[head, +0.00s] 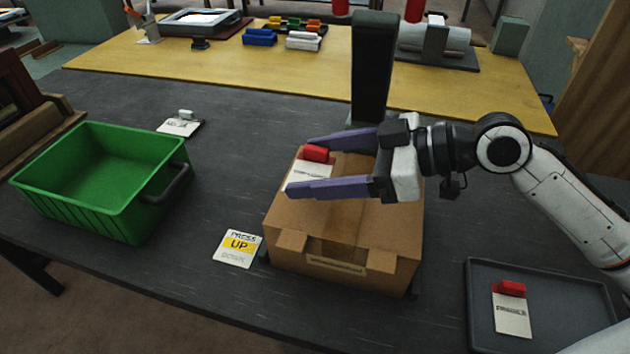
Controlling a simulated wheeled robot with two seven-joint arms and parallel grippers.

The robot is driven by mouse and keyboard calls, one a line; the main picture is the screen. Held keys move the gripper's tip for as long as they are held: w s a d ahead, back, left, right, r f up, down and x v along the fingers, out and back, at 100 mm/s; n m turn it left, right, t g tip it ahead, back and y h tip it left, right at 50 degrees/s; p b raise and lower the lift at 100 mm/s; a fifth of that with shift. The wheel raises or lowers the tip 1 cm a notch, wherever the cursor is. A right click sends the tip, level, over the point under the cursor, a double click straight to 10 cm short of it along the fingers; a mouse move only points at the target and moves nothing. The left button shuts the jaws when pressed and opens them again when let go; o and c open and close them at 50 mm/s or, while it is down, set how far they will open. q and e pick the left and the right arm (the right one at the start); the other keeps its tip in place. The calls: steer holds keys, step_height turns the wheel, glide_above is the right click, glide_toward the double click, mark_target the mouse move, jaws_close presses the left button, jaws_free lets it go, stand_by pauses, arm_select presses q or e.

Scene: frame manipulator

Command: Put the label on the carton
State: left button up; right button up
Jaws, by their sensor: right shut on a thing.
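The brown cardboard carton (345,235) stands on the dark table at the centre, its top flaps closed. A white label (309,175) with a red grip block (317,153) is at the carton's upper left top. My right gripper (299,166) reaches in from the right over the carton. Its two purple fingers lie on either side of the label, and it is shut on the label. I cannot tell whether the label touches the carton top. Another white label (512,314) with a red block lies in the dark tray (480,268) at right. My left gripper is not in view.
A green crate (75,200) stands at the left. A card marked UP (238,247) lies left of the carton, and a white-block label (181,126) lies farther back. A dark post (372,65) rises behind the carton. A yellow bench (200,62) holds several items.

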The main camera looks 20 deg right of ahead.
step_height(320, 180, down, 2)
step_height(320, 180, down, 3)
steer(key=shift+f, duration=0.1)
steer(key=shift+f+b, duration=0.25)
steer(key=shift+b, duration=0.1)
steer(key=o, duration=1)
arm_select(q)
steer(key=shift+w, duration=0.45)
arm_select(e)
steer(key=shift+o, duration=0.2)
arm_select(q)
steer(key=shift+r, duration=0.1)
arm_select(e)
steer(key=shift+r, duration=0.15)
